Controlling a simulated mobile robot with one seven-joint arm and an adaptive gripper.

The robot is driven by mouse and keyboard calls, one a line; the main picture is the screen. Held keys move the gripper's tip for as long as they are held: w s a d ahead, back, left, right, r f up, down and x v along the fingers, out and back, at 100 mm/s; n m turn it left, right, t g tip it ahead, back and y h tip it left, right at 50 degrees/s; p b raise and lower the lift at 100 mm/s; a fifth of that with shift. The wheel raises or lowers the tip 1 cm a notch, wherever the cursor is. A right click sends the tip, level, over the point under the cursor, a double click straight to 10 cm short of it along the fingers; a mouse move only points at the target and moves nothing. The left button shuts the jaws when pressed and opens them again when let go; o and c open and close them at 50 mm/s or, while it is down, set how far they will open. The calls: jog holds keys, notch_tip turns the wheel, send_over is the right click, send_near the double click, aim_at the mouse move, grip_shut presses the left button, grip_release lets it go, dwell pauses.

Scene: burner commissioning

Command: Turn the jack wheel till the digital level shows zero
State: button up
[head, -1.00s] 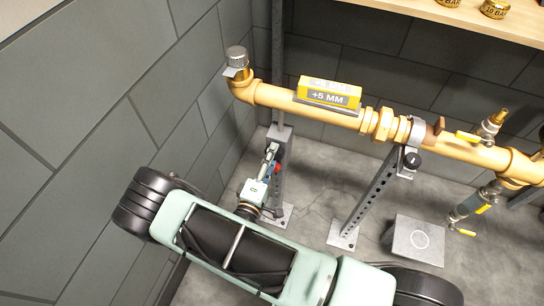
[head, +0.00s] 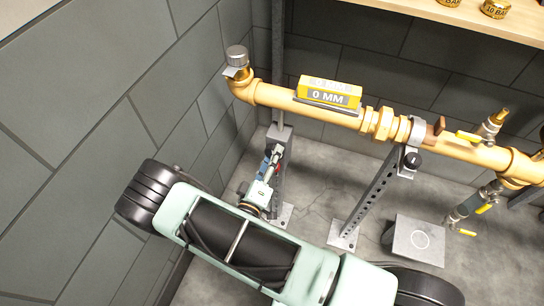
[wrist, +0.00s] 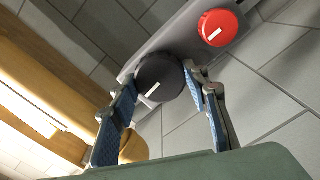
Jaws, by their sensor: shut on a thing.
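The digital level (head: 328,95) is a yellow box on the yellow pipe (head: 280,97), and its display reads 0 MM. In the wrist view a black jack wheel (wrist: 160,80) with a white mark sits on a grey post, between the fingers of my gripper (wrist: 162,86). The fingers are shut on the wheel's two sides. In the head view my gripper (head: 272,158) is at the left post below the pipe, and it largely hides the wheel there.
A red wheel (wrist: 217,28) with a white mark is close beside the black one on the same post. A second post (head: 375,195) holds the pipe farther right. A grey block (head: 418,241) stands on the floor. The wall is close on the left.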

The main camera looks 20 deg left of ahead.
jog(key=shift+a, duration=0.1)
jog(key=o, duration=1.2)
jog(key=shift+c, duration=0.2)
jog(key=s, duration=1.2)
jog(key=shift+a, duration=0.45)
